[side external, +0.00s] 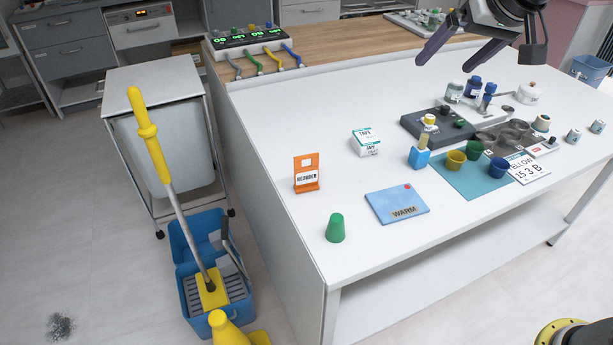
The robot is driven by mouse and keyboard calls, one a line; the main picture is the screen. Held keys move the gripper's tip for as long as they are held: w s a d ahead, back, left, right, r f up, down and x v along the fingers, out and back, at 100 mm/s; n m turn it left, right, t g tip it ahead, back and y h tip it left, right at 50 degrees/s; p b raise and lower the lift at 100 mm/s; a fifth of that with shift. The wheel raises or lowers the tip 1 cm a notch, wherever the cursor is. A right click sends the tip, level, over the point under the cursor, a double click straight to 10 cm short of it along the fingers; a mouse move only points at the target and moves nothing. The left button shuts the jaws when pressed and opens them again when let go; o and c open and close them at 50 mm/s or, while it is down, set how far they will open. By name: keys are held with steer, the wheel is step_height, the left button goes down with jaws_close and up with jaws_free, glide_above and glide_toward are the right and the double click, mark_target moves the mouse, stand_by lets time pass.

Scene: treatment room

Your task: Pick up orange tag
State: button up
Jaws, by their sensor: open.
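The orange tag (306,172) stands upright near the left edge of the white table (300,117). It has a white label with dark print that seems to read "REORDER", and a pale square near its top. My gripper (438,47) is at the top of the side view, above the back of the table. Its two dark purple fingers are apart, with nothing visible between them. It is well to the right of the tag and farther back, not touching it.
A green cup (335,228) and a blue "WARM" pad (397,205) are in front of the tag. A tape box (366,142) stands behind right. Cups, jars and a dark tray crowd the table's right half. A mop bucket (208,262) stands on the floor at left.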

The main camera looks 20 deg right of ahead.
steer(key=w+a+f, duration=0.4)
steer(key=w+a, duration=0.1)
steer(key=w, duration=0.2)
steer(key=n+g, duration=0.2)
steer(key=g, duration=0.1)
glide_above(307, 168)
steer(key=s, duration=0.5)
step_height(307, 168, down, 17)
steer(key=x, duration=0.7)
steer(key=shift+w, duration=0.35)
steer(key=shift+t, duration=0.3)
steer(key=shift+a+x, duration=0.2)
steer(key=shift+x, duration=2.65)
steer(key=c, duration=1.2)
